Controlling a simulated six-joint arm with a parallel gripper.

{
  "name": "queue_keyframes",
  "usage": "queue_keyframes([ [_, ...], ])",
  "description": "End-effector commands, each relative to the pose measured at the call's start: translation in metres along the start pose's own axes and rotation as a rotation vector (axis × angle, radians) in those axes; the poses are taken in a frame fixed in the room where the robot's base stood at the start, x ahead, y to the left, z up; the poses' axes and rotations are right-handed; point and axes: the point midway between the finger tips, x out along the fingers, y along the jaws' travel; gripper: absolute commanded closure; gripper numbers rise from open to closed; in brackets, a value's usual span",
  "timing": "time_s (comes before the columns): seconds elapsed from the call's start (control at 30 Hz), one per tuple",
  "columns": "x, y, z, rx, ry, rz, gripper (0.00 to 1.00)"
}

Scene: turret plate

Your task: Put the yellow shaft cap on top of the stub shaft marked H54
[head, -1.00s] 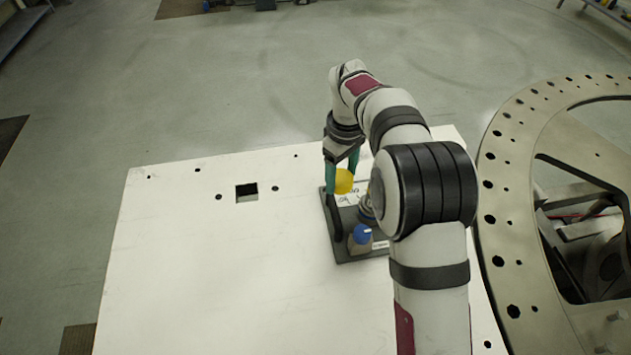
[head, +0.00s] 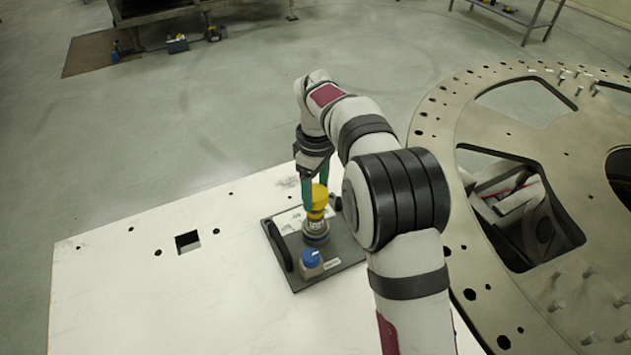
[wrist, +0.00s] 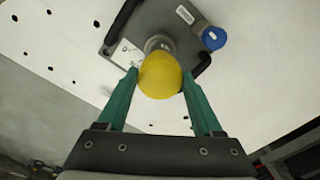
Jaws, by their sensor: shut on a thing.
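The yellow shaft cap (head: 319,196) is between the green fingers of my gripper (head: 316,196). In the wrist view the cap (wrist: 160,76) sits between the fingertips of my gripper (wrist: 160,82), which is shut on it. A metallic stub shaft (head: 316,231) stands on a dark grey plate (head: 340,250). In the head view the cap appears right above this shaft, with a yellowish band below it. In the wrist view the cap covers most of the shaft (wrist: 157,43). I cannot tell whether they touch. The marking on the shaft is too small to read.
A block with a blue knob (head: 312,258) stands on the plate in front of the shaft. A black handle (head: 277,246) rises at the plate's left edge. The white table (head: 130,290) is clear to the left, with a square hole. A large metal ring (head: 440,150) lies right.

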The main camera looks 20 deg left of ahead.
Motion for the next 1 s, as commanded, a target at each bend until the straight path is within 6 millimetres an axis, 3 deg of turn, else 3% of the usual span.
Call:
queue_keyframes([
  [0.5, 0.034, 0.0, 0.0, 0.001, 0.0, -0.001, 0.94],
  [1.0, 0.039, 0.0, 0.0, 0.001, 0.001, 0.0, 0.94],
])
